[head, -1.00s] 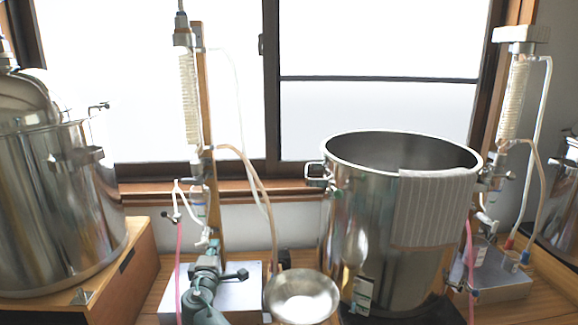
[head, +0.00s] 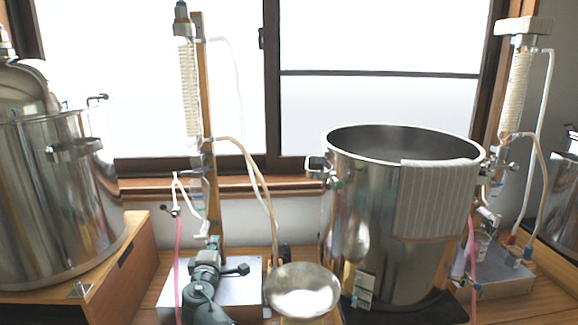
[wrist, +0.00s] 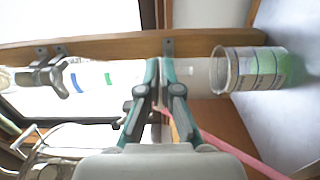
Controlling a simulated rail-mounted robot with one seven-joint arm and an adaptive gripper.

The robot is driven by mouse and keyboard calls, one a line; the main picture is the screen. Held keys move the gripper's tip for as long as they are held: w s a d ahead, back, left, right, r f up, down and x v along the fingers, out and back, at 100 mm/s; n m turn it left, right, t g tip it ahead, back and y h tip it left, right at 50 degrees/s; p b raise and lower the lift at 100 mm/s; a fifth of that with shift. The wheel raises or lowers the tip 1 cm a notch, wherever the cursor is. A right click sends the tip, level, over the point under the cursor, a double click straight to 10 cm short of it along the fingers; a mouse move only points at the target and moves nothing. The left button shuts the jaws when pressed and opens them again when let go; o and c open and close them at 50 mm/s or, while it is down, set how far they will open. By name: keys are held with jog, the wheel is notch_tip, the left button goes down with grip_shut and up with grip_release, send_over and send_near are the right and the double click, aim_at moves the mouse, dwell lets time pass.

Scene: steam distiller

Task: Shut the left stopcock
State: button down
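The left glass separator tube (head: 199,197) hangs in front of the wooden post (head: 209,160), below a coiled condenser (head: 190,90). In the wrist view the tube (wrist: 95,77) lies sideways, with blue and green marks. My gripper (head: 213,240) is at the tube's lower end; its fingertips (wrist: 161,62) overlap that end in the wrist view. The fingers are almost together, with a narrow gap. The left stopcock is not clearly visible; the fingers cover that spot, and I cannot tell whether they touch it. A small dark part (wrist: 128,106) shows beside the left finger.
A beaker (wrist: 222,72) with green marks stands below the tube. A pink hose (head: 178,265) hangs left of my gripper. A metal bowl (head: 302,291) and a large steel pot (head: 375,250) stand to the right. Another pot (head: 45,205) stands left on a wooden box.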

jog(key=shift+s+a+f, duration=0.1)
jog(key=shift+a, duration=0.2)
jog(key=s, duration=0.4)
jog(key=s+d+b, duration=0.1)
jog(key=shift+s, duration=0.4)
jog(key=shift+a, duration=0.1)
